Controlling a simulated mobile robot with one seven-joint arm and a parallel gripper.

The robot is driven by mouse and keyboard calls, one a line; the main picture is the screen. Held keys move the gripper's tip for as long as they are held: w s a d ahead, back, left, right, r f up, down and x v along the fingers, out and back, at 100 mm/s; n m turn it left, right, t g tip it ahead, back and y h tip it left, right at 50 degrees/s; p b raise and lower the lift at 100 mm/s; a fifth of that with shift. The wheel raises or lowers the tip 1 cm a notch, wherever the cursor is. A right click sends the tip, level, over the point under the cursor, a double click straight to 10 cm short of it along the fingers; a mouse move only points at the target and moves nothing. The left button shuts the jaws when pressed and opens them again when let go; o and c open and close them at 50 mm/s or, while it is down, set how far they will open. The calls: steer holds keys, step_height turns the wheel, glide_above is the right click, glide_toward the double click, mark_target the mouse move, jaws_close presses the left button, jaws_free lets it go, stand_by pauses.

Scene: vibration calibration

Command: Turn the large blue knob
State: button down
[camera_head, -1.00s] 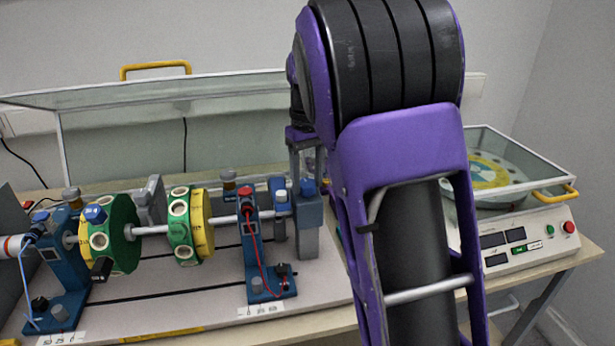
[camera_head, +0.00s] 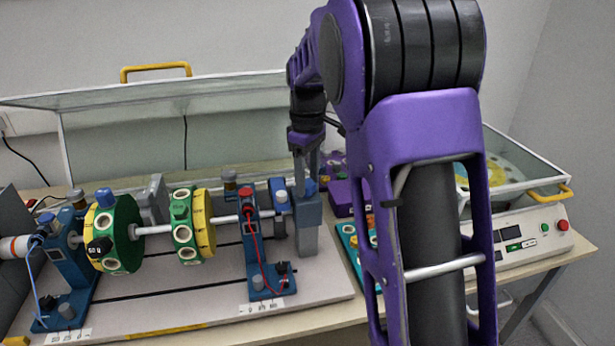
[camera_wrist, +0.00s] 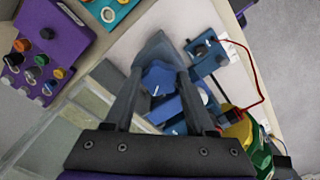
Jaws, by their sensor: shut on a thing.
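The large blue knob (camera_head: 309,187) sits on top of the grey-blue block (camera_head: 308,230) at the right end of the shaft. In the wrist view the blue knob (camera_wrist: 158,77) lies between my two fingers. My gripper (camera_head: 306,188) points down from above and is shut on the knob. In the head view the fingers show nearly edge-on and hide part of the knob.
A shaft carries green and yellow discs (camera_head: 203,225) left of the block. A blue stand (camera_head: 255,250) with a red wire is close by. A purple box (camera_wrist: 38,60) and a teal panel (camera_wrist: 110,12) lie near. Glass covers stand behind and right.

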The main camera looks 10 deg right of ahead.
mark_target(308, 183)
steer(key=shift+c, duration=1.1)
jaws_free()
step_height(308, 183, up, 18)
steer(key=p, duration=0.3)
steer(key=shift+f, duration=0.25)
